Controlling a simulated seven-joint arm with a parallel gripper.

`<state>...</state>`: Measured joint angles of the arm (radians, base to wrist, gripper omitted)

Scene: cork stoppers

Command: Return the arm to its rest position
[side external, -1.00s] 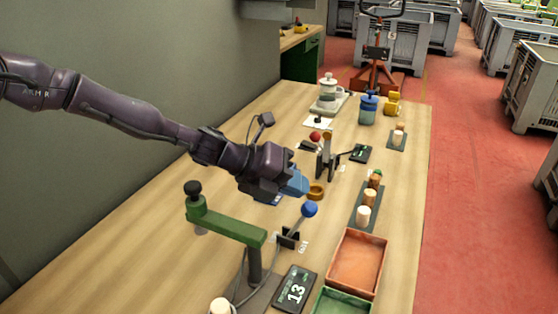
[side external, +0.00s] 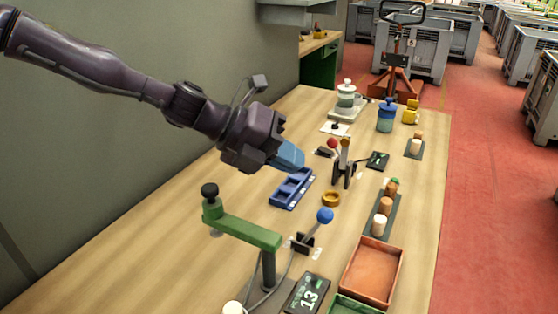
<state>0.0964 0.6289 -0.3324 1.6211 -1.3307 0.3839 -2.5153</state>
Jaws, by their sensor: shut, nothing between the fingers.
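My arm reaches in from the upper left. My gripper (side external: 290,156) has blue fingers and is shut and empty. It hangs above the table, just behind and over a blue tray (side external: 291,189) with compartments. The gripper overlaps the tray's far end in the picture, and I see nothing held. Several cork stoppers (side external: 385,205) stand in a row on a dark strip right of the middle, some brown, one with a green top, one pale.
A green lever stand (side external: 240,228) rises at the front. A blue-knobbed lever (side external: 325,215) and a black stand (side external: 344,172) are near the middle. An orange-brown tray (side external: 372,271) lies front right. A blue-lidded jar (side external: 386,118) stands at the back. The table's left part is clear.

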